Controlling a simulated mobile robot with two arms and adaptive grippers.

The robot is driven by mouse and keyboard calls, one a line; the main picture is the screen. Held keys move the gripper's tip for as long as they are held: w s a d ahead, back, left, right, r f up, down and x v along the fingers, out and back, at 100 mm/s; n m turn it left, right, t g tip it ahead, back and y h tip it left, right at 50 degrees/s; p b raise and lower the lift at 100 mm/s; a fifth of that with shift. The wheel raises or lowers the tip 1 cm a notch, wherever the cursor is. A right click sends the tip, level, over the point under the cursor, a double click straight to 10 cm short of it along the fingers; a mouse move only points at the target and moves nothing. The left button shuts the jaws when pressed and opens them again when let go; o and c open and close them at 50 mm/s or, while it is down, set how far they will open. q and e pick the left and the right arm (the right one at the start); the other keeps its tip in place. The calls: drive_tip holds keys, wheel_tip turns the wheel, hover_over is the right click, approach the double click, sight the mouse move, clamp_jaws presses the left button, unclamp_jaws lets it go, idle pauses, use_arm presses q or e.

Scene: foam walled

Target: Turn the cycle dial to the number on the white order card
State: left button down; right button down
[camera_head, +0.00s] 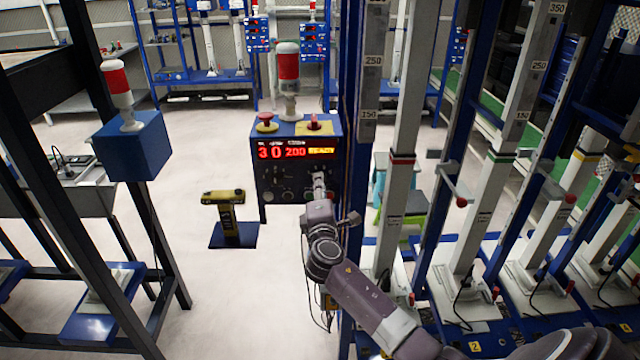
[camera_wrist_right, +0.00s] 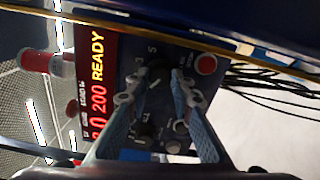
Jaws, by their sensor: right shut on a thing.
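In the right wrist view the box appears turned sideways, and the yellow word reads READY. My right gripper (camera_head: 319,185) is at the front of the box. In the wrist view its two fingers (camera_wrist_right: 158,84) close around a dark dial knob (camera_wrist_right: 157,72) on the panel. The marks around this dial are too small to read surely. I cannot make out a white order card. My left gripper is not in view.
A red button (camera_wrist_right: 206,65) and another knob (camera_wrist_right: 173,146) sit close to the fingers. A red-and-white signal lamp (camera_head: 288,70) stands on the box. A blue post (camera_head: 352,120) rises just right of it. A yellow-black stand (camera_head: 228,212) is left, with clear floor around it.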

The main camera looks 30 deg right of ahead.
drive_tip(key=shift+n, duration=0.5)
drive_tip(key=shift+f, duration=0.1)
drive_tip(key=c, duration=1.7)
unclamp_jaws()
drive_tip(key=v, duration=1.2)
drive_tip(key=shift+s, duration=0.1)
